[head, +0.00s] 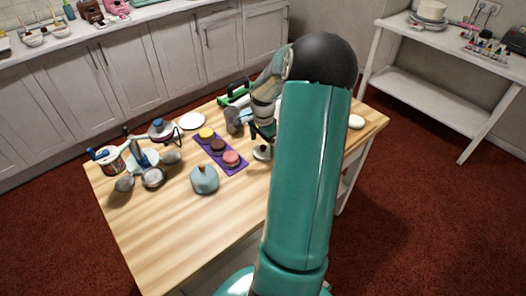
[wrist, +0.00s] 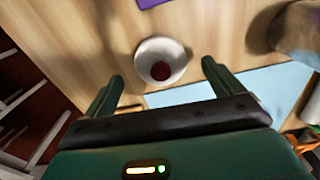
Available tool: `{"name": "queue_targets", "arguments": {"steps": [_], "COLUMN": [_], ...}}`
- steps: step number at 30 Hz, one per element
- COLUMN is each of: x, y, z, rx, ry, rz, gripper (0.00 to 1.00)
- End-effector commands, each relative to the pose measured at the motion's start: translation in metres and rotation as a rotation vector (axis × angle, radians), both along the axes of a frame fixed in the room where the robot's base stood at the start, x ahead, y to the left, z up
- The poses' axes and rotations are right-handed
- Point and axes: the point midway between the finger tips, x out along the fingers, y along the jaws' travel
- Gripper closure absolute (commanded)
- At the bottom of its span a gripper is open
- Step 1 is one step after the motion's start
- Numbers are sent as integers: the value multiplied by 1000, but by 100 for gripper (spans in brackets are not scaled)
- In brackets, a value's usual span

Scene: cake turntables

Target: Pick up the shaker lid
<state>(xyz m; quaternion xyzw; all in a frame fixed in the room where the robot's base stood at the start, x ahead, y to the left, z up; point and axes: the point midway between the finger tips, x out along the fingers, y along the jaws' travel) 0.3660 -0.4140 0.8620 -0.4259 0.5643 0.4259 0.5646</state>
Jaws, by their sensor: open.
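A small round pale piece with a dark red centre, which looks like the shaker lid (wrist: 161,50), lies on the wooden table in the wrist view. It appears between and just beyond my fingertips. In the head view it seems to be the small silvery round piece (head: 262,153) right of the purple mat. My gripper (wrist: 161,75) is open with nothing between its fingers; whether it is above the lid or level with it is hard to tell. In the head view my gripper (head: 264,133) is small, dark and partly hidden by my arm.
A purple mat (head: 236,168) with small cakes lies left of the lid. A grey cup (head: 233,121) stands behind it. A blue rounded object (head: 204,180), a white disc (head: 192,121) and several metal pieces are farther left. The table's front is clear.

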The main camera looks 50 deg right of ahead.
Motion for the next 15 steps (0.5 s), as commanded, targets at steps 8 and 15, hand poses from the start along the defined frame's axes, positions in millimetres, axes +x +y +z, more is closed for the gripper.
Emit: {"name": "queue_targets", "arguments": {"steps": [8, 15], "x": [1, 1], "y": [-1, -1], "z": [-29, -29], "rx": [0, -1], "ry": [1, 0], "rz": [0, 1], "gripper": [8, 20]}}
